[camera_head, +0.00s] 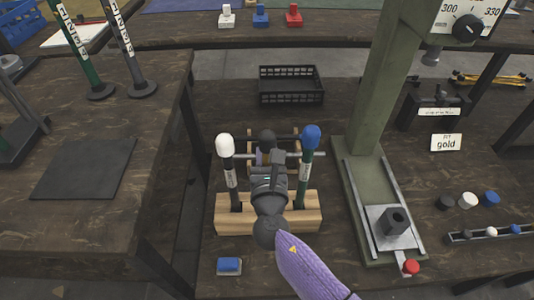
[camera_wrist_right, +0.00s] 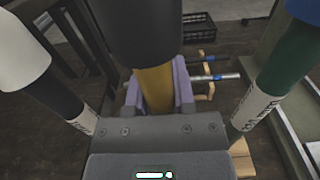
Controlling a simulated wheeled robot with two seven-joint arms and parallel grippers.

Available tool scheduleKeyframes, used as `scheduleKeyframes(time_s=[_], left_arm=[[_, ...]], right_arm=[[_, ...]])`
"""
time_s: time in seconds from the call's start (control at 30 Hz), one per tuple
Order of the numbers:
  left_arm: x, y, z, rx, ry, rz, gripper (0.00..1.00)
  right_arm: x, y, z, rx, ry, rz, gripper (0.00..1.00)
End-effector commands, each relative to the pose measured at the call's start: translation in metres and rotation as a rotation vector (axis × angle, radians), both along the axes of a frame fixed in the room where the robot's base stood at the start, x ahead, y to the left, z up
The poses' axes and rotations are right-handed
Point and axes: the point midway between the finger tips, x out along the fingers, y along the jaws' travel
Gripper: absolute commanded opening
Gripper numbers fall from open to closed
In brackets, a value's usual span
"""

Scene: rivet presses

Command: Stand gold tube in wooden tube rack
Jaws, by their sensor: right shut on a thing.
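The gold tube (camera_wrist_right: 155,88) has a black cap (camera_wrist_right: 138,32). In the wrist view it stands between the purple fingers of my right gripper (camera_wrist_right: 157,92), which is shut on it. The wooden tube rack (camera_head: 309,214) lies beneath my right wrist. A dark tube with a white cap (camera_head: 225,143) stands at the rack's left, and a green tube with a blue cap (camera_head: 311,136) at its right. The gold tube's lower end is hidden. My left gripper is not in view.
A wooden stand with metal bars (camera_head: 293,155) is behind the gripper. A green press (camera_head: 372,120) stands close on the right. A black crate (camera_head: 290,85) sits farther back.

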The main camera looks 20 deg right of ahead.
Motion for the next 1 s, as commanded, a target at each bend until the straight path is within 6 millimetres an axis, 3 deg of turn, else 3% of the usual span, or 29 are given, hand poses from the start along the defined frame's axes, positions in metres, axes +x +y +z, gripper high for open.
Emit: scheduleKeyframes(time_s=[0.33, 0.77, 0.8, 0.97, 1.0], left_arm=[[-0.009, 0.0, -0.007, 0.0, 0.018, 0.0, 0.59], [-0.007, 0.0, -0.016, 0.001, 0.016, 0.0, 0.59], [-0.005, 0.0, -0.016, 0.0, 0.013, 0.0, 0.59], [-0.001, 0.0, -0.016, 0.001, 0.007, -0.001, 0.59], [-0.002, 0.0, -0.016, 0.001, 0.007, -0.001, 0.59]], right_arm=[[0.0, 0.0, -0.01, 0.0, 0.0, 0.0, 0.0], [0.0, 0.0, -0.021, -0.001, 0.0, 0.0, 0.0], [0.0, 0.0, -0.02, 0.0, -0.001, 0.0, 0.38], [0.0, 0.0, -0.019, 0.0, -0.001, 0.0, 0.71], [0.0, 0.0, -0.019, 0.0, -0.001, 0.0, 0.72]])
